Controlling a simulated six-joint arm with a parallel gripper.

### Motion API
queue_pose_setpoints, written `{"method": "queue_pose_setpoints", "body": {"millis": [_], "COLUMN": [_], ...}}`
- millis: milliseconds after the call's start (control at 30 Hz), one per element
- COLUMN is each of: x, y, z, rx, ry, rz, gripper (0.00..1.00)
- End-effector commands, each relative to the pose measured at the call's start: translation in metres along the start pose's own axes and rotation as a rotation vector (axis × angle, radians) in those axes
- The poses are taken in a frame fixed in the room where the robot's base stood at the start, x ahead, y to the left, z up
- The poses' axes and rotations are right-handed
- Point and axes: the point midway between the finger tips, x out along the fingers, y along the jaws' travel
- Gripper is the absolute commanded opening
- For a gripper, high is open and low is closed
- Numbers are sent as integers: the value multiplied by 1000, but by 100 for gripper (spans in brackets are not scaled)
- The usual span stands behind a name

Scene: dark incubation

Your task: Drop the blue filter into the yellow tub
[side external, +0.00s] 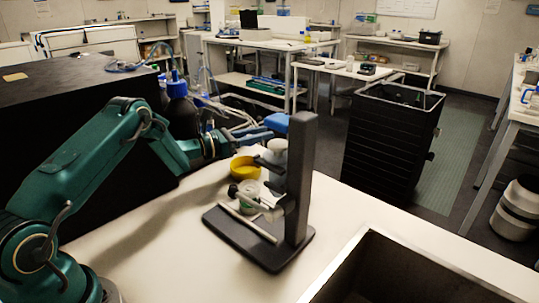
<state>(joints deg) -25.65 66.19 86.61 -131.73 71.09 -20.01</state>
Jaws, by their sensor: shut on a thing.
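The blue filter (276,121) is held up beside the top of the dark post, which seems to hide part of its right side. My gripper (263,134) is at the filter's left and is shut on it; the fingers are small and hard to make out. The yellow tub (241,170) sits on the white bench, below and to the left of the filter in the picture. The stand's white parts cover its right and lower edge.
A dark stand (301,180) with an upright post and white clamp parts stands close in front of the tub. A dark box (75,105) is behind my arm. An open bin (365,262) is at the front right.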

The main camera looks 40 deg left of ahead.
Motion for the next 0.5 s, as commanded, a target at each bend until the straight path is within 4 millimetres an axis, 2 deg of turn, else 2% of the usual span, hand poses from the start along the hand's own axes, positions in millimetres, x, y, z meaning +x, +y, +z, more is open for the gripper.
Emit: {"method": "queue_pose_setpoints", "body": {"millis": [200, 500], "x": [0, 0], "y": [0, 0], "z": [-17, -20], "rx": [0, 1], "ry": [0, 0], "rz": [-1, -1], "gripper": [0, 0]}}
